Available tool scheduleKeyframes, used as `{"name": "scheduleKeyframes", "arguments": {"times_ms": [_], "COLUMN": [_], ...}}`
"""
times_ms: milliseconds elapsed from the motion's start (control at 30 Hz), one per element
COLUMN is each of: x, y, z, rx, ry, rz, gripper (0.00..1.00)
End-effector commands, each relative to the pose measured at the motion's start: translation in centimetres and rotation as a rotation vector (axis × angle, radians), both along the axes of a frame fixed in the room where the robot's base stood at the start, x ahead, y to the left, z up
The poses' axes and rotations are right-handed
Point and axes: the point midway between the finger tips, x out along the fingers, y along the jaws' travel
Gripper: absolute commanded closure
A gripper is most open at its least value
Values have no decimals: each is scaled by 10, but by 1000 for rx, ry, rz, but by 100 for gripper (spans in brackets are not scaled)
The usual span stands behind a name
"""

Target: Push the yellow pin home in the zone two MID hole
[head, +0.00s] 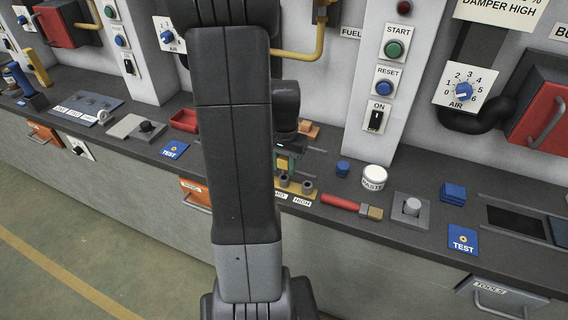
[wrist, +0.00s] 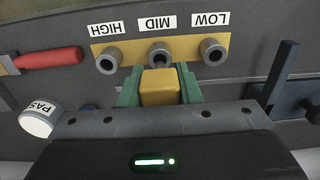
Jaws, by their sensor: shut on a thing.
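In the wrist view my gripper (wrist: 159,80) has its two green fingers shut on the square yellow head of the yellow pin (wrist: 160,90). The head lies just in front of the MID socket (wrist: 160,51), a grey ring in the middle of a yellow plate (wrist: 130,48). A dark shape shows at the lower part of the MID ring; I cannot tell whether the pin's tip is inside the hole. The HIGH socket (wrist: 109,61) and LOW socket (wrist: 212,52) look empty. In the head view my arm hides much of the plate, and the gripper (head: 287,165) shows small beside it.
A red-handled brush (head: 350,205) lies right of the plate. A white PASTE jar (head: 374,178) and a blue knob (head: 343,168) stand behind it. A red tray (head: 185,120) lies to the left. In the wrist view a blue upright piece (wrist: 279,78) stands at right.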

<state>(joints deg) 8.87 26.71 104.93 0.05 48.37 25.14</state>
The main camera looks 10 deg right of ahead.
Motion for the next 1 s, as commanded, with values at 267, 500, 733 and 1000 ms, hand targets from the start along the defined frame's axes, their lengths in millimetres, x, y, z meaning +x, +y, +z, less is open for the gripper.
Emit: {"name": "scheduleKeyframes", "arguments": {"times_ms": [267, 500, 733, 1000], "x": [0, 0, 0, 0], "y": [0, 0, 0, 0], "z": [-4, -12, -19, -27], "rx": [0, 0, 0, 0], "ry": [0, 0, 0, 0], "rz": [0, 0, 0, 0], "gripper": [97, 97, 97, 97]}}
